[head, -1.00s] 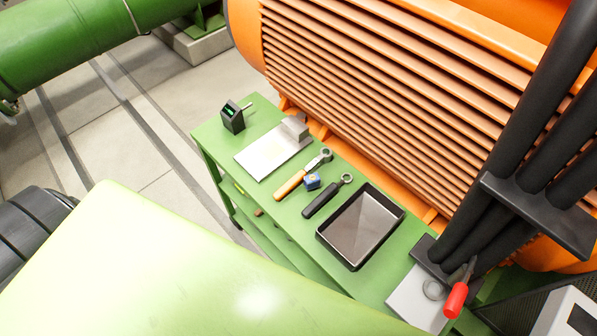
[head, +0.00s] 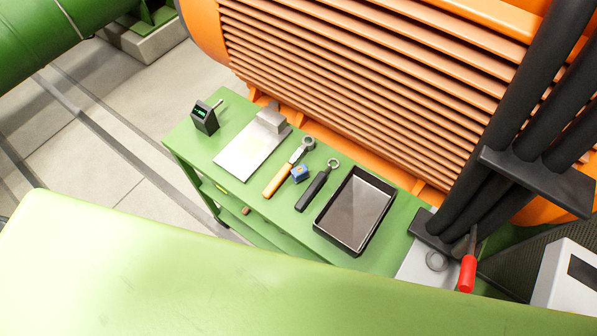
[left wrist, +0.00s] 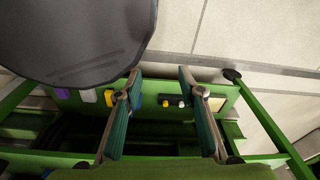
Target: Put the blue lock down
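The blue lock (head: 299,174) is a small blue block with a yellowish spot on top. It sits on the green table (head: 264,237) between the orange-handled tool (head: 280,181) and the black-handled tool (head: 316,186). Neither gripper shows in the head view, and neither is at the lock there. In the left wrist view my left gripper (left wrist: 163,115) has its two teal-padded fingers wide apart, with nothing between them. The lock cannot be made out in that view. My right gripper is not in view.
A black tray (head: 317,233) lies right of the tools. A metal plate with a block (head: 235,163) and a black device with a green display (head: 205,118) are to the left. The ribbed orange machine (head: 350,90) stands behind. A red-handled tool (head: 467,274) is at right.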

